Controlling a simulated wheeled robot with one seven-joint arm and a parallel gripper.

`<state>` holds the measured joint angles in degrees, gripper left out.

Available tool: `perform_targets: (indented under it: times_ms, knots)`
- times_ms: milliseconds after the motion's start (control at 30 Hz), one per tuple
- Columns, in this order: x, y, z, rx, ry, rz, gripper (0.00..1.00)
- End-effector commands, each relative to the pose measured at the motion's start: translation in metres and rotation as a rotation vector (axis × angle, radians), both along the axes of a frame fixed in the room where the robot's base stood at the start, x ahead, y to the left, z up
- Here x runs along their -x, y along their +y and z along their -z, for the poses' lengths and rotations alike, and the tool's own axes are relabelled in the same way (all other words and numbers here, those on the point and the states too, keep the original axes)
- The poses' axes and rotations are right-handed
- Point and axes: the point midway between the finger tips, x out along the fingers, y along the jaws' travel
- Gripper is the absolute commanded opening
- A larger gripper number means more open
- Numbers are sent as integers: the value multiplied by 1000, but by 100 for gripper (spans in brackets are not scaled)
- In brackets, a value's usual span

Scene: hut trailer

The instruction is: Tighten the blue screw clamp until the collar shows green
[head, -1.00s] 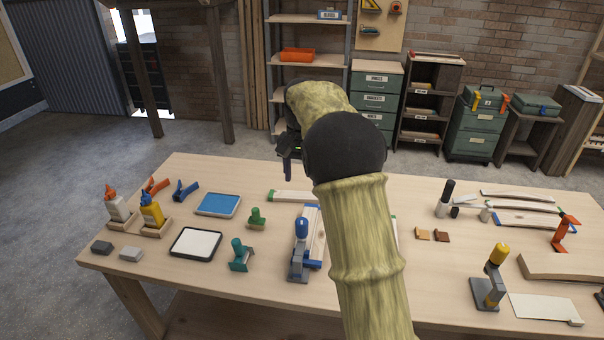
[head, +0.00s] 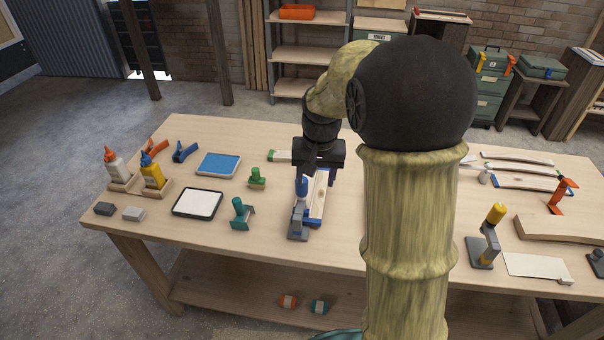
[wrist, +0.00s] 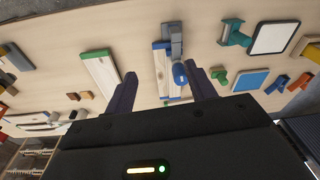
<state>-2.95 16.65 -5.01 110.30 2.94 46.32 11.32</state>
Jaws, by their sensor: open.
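The blue screw clamp (head: 298,222) stands near the front middle of the workbench, with a blue handle on a grey body. It grips or touches the end of a pale wooden piece (head: 318,197). My gripper (head: 317,176) is open, just above and behind the blue handle. In the wrist view the clamp's blue handle (wrist: 179,74) shows between the spread fingers of my gripper (wrist: 164,84), closer to the right one. No contact with the handle is clear. The collar's colour is too small to tell.
A green clamp (head: 241,213) and a smaller green one (head: 256,178) stand left of the blue clamp. A white-topped tray (head: 197,204) and a blue pad (head: 218,165) lie further left. A yellow-handled clamp (head: 486,238) stands at the right. Bench space in front of the green clamps is clear.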

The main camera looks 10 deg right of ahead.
Motion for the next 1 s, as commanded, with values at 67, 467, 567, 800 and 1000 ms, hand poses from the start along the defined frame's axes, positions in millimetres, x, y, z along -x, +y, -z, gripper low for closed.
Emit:
perform_targets:
  times_ms: [67,467,567,800,1000]
  knots:
    - [27,1,8,5,-17,-40,55]
    - [145,7,48,49,-104,-239,55]
    - [155,7,51,54,-113,-255,55]
    - [156,7,52,55,-114,-258,55]
    - [156,7,52,54,-113,-257,36]
